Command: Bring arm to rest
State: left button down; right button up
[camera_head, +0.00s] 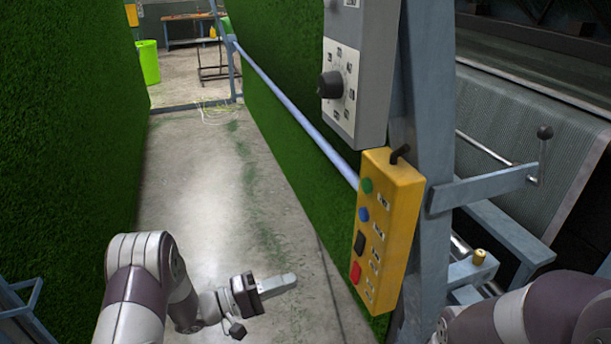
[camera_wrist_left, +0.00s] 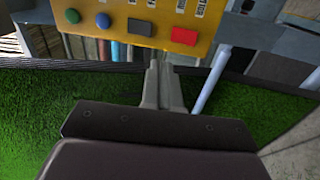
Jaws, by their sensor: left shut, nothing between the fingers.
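My left arm comes in from the lower left in the head view. Its gripper (camera_head: 279,284) is shut and empty, held over the concrete floor to the left of the yellow control box (camera_head: 388,232). In the left wrist view the closed fingers (camera_wrist_left: 161,70) point toward the yellow box (camera_wrist_left: 160,12), which shows green, blue, black and red buttons. The fingertips appear just below the box's edge in that view; I cannot tell the gap. Part of my right arm shows at the lower right of the head view, but its gripper is out of view.
A grey dial box (camera_head: 355,75) sits above the yellow box on a steel post (camera_head: 420,120). A blue-grey rail (camera_head: 295,112) runs along the right turf wall (camera_head: 280,60). Another turf wall (camera_head: 70,120) stands left. The concrete aisle (camera_head: 195,180) between is clear. A lever (camera_head: 540,155) stands right.

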pick_arm(q)
jog(key=w+a+f+m+t+y, duration=0.2)
jog(key=w+a+f+y, duration=0.1)
jog(key=f+y, duration=0.4)
jog(key=s+a+f+m+g+y+b, duration=0.2)
jog(key=s+a+f+g+y, duration=0.15)
jog(key=a+f+y, duration=0.55)
jog(key=s+r+g+y+b, duration=0.1)
jog(key=s+r+g+b, duration=0.1)
jog(key=s, duration=0.8)
jog(key=s+d+r+g+y+b, duration=0.1)
jog(key=s+r+b, duration=0.3)
jog(key=s, duration=0.6)
jog(key=shift+s+d+r+g, duration=0.3)
jog(key=shift+s+r+g, duration=0.05)
jog(key=shift+r+g, duration=0.35)
jog(key=shift+s+r, duration=0.1)
